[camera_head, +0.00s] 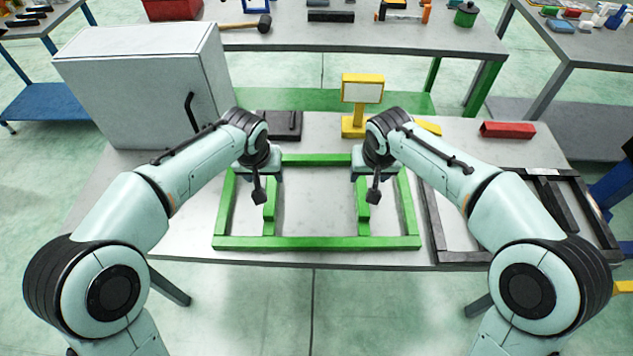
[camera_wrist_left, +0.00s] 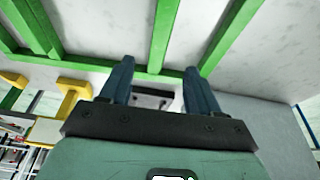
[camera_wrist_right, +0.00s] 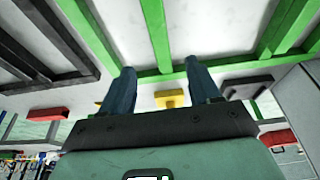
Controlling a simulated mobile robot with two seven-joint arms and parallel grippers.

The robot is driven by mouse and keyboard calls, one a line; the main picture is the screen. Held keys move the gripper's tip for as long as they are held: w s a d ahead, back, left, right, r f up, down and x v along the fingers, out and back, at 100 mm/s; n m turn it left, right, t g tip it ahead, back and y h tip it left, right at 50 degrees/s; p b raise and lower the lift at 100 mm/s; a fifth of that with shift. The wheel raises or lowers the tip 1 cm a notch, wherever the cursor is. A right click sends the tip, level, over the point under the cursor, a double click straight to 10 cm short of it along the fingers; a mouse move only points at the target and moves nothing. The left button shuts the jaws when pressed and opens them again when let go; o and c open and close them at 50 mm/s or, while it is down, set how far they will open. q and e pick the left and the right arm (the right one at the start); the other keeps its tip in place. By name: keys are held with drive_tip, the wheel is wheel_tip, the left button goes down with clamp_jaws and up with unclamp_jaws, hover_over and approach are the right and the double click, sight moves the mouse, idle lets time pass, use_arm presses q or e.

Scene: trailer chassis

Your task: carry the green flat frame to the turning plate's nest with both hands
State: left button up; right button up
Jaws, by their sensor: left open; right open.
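The green flat frame (camera_head: 315,243) lies on the grey table, with its long near bar toward me and inner crossbars. Its far bar shows in the left wrist view (camera_wrist_left: 95,67) and the right wrist view (camera_wrist_right: 235,60). My left gripper (camera_head: 266,174) is over the far left part of the frame; its fingers (camera_wrist_left: 157,66) are apart, close to the far bar. My right gripper (camera_head: 364,174) is over the far right part; its fingers (camera_wrist_right: 160,66) are apart, close to the same bar. Contact cannot be told. I cannot identify the turning plate's nest with certainty.
A dark frame (camera_head: 460,257) lies right of the green one. A grey cabinet (camera_head: 140,80) stands at the left. Behind are a dark flat block (camera_head: 287,125), a yellow stand with a pale panel (camera_head: 361,92) and a red block (camera_head: 507,130).

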sight(271, 189)
use_arm(q)
drive_tip(key=shift+s, duration=0.3)
use_arm(e)
drive_tip(key=shift+s, duration=0.3)
use_arm(q)
drive_tip(key=x, duration=1.3)
drive_tip(key=shift+w+f, duration=0.2)
use_arm(e)
drive_tip(key=x, duration=1.3)
drive_tip(key=shift+w+f, duration=0.15)
drive_tip(key=shift+f, duration=0.1)
use_arm(q)
clamp_jaws()
use_arm(e)
clamp_jaws()
use_arm(q)
drive_tip(key=shift+r, duration=0.1)
use_arm(e)
drive_tip(key=shift+r, duration=0.15)
